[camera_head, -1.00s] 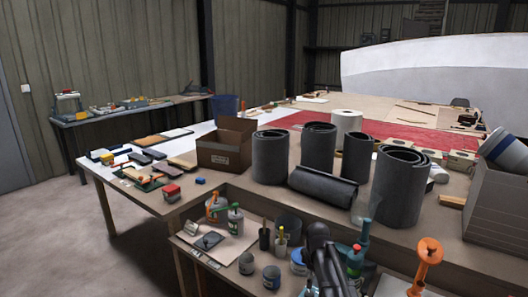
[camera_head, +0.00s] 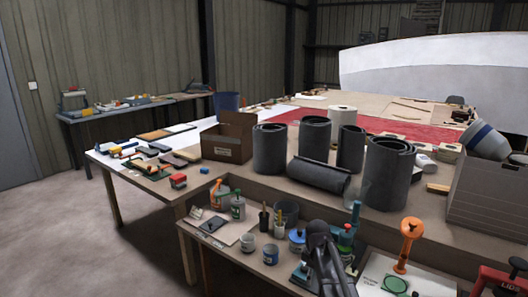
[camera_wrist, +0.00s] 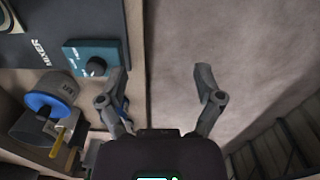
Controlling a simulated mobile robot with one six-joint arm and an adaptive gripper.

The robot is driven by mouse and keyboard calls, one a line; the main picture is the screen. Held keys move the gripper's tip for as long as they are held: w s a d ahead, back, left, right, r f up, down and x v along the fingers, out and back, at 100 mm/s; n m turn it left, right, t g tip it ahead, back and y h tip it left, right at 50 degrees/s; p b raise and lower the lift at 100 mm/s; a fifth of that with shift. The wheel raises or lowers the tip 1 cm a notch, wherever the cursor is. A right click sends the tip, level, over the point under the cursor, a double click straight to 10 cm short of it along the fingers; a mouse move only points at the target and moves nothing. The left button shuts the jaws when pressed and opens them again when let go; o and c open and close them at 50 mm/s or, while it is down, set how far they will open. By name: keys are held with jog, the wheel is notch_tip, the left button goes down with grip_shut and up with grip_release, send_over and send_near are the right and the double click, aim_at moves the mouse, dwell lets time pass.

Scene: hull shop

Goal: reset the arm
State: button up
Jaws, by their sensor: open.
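In the wrist view my gripper (camera_wrist: 165,100) is open, its two fingers apart with nothing between them. Bare floor lies beyond the right finger, and the shelf edge runs behind the left finger. In the head view my dark arm (camera_head: 325,262) rises at the bottom middle, in front of the lower bench; its gripper end cannot be made out there.
The lower bench holds cans, bottles, a brush pot and an orange tool (camera_head: 408,245). Behind stand dark rolls (camera_head: 270,150), a cardboard box (camera_head: 228,140) and a grey crate (camera_head: 485,195). In the wrist view a blue-rimmed container (camera_wrist: 48,102) sits left of the fingers. Floor at left is clear.

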jog(key=s+f+m+b, duration=0.5)
jog(key=s+m, duration=0.1)
jog(key=s, duration=0.3)
jog(key=s+f+m+b, duration=0.5)
jog(key=s+m, duration=0.1)
jog(key=s, duration=0.2)
notch_tip(320, 180, up, 24)
jog(key=p, duration=2.4)
